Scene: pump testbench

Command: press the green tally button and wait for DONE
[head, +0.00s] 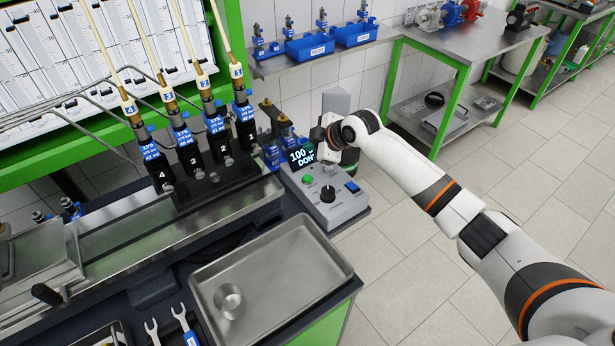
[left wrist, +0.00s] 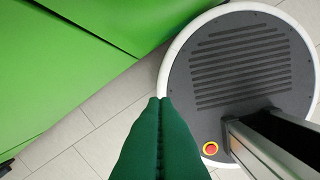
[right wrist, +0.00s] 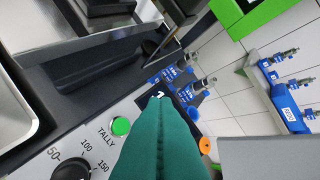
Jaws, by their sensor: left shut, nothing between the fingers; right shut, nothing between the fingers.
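The green tally button (head: 308,179) sits on a grey control box (head: 343,205) beside a black knob. The box's dark display (head: 302,155) shows "100" and "DON", with its right end covered by my right gripper. My right gripper (right wrist: 160,97) is shut and empty, over the display end of the box. In the right wrist view the green button (right wrist: 121,126) is uncovered, left of the fingers and apart from them. The word TALLY is printed beside it. My left gripper (left wrist: 162,99) is shut and empty, pointing down above the floor.
A steel tray (head: 270,272) with a small metal cup (head: 229,299) lies in front of the box. Several numbered black cylinders (head: 205,160) stand left of it. A blue switch (head: 352,187) is on the box's right. A green cabinet (left wrist: 60,70) is near my left gripper.

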